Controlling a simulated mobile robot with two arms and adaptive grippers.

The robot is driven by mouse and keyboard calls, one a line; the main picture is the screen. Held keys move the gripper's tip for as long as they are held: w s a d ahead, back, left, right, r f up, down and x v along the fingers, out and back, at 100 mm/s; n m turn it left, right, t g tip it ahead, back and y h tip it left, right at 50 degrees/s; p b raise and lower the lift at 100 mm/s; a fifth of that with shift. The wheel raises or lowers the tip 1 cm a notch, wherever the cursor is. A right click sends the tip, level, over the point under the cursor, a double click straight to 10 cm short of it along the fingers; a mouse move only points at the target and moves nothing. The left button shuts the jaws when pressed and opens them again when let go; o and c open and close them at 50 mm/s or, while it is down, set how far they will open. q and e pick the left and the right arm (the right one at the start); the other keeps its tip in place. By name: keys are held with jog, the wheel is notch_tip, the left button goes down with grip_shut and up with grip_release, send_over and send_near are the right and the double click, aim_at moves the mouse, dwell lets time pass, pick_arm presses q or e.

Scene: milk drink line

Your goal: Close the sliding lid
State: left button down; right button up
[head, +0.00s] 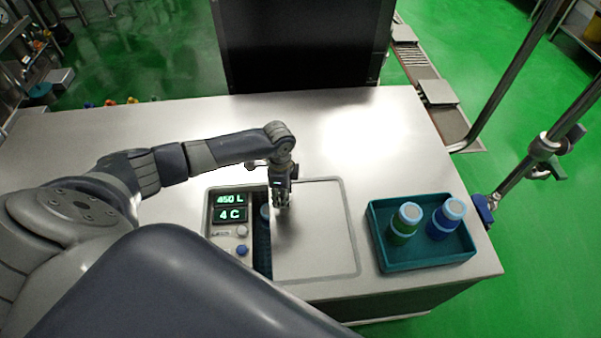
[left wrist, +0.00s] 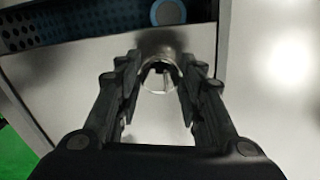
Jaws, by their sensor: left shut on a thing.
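The sliding lid (head: 318,240) is a flat metal plate set in the counter top. It covers most of the framed opening; a dark strip of the opening (head: 262,255) shows along its left edge, beside the control panel. My left gripper (head: 281,203) points down at the lid's left part and is shut on the lid's handle. In the left wrist view, the fingers of my left gripper (left wrist: 161,82) are on either side of the round handle (left wrist: 160,72), and the lid (left wrist: 90,75) lies below. My right gripper is not in view.
The control panel (head: 229,250) reads 450 L and 4 C. A teal tray (head: 425,264) holds a green bottle (head: 402,226) and a blue bottle (head: 444,221) at right. A blue-rimmed round thing (left wrist: 168,12) shows in the opening. The counter behind is clear.

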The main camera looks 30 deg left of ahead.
pick_arm(q)
jog(key=s+a+p, duration=0.1)
jog(key=s+a, duration=0.1)
jog(key=a, duration=0.1)
jog(key=s+a+p, duration=0.1)
jog(key=s+a, duration=0.1)
jog(key=a, duration=0.1)
jog(key=s+a+p, duration=0.1)
jog(key=s+a, duration=0.2)
jog(key=shift+s+a+r, duration=0.1)
jog(key=shift+a, duration=0.15)
jog(key=s+a, duration=0.1)
jog(key=a, duration=0.1)
jog(key=s+a+p, duration=0.1)
jog(key=s+a, duration=0.3)
jog(key=shift+a+p, duration=0.2)
jog(key=shift+p, duration=0.1)
jog(key=shift+s+a, duration=0.4)
jog(key=shift+a, duration=0.3)
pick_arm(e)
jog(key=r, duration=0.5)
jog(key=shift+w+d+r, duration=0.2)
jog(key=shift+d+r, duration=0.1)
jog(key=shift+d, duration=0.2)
pick_arm(q)
jog(key=c, duration=1.1)
grip_release()
jog(key=shift+s+a, duration=0.1)
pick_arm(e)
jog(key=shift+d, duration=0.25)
